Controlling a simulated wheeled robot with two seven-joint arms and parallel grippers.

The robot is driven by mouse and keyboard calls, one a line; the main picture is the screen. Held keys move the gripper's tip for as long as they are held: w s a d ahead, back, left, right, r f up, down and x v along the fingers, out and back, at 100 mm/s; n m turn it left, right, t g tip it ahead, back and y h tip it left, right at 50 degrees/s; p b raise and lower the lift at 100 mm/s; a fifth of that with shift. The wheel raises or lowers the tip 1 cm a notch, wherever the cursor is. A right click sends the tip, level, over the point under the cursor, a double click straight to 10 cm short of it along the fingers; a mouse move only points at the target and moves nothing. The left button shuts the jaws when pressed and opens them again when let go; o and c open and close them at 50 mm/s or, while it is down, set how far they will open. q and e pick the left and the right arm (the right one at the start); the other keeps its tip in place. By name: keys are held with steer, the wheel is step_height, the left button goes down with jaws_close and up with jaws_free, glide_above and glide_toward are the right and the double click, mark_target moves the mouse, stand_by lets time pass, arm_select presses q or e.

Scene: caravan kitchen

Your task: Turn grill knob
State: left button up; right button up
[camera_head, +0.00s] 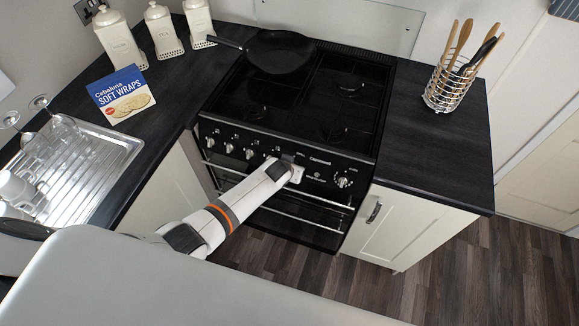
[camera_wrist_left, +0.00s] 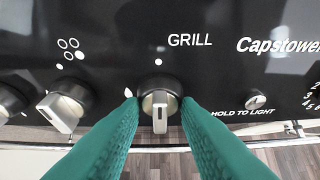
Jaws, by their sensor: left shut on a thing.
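The grill knob (camera_wrist_left: 160,103) is a round black and silver knob under the white word GRILL in the left wrist view. Its grip bar points straight up and down, with a white dot above it. My left gripper (camera_wrist_left: 160,112) has its green fingers on both sides of the knob, shut on it. In the head view my left arm reaches across to the front panel of the black cooker (camera_head: 340,168), and my left gripper (camera_head: 293,168) is at the panel and hides the grill knob. My right gripper is not in view.
Other knobs (camera_head: 229,147) are in a row left of the gripper, and another (camera_head: 343,181) is to its right. A dark pan (camera_head: 280,52) sits on the hob. An oven handle rail (camera_head: 305,228) runs below. Worktops flank the cooker.

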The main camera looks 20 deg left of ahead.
arm_select(q)
steer(key=shift+s+f, duration=0.15)
steer(key=o, duration=1)
steer(key=shift+c, duration=0.2)
steer(key=shift+r, duration=0.2)
steer(key=v, duration=1.1)
steer(key=shift+s+r+p, duration=0.25)
steer(key=shift+p, duration=0.05)
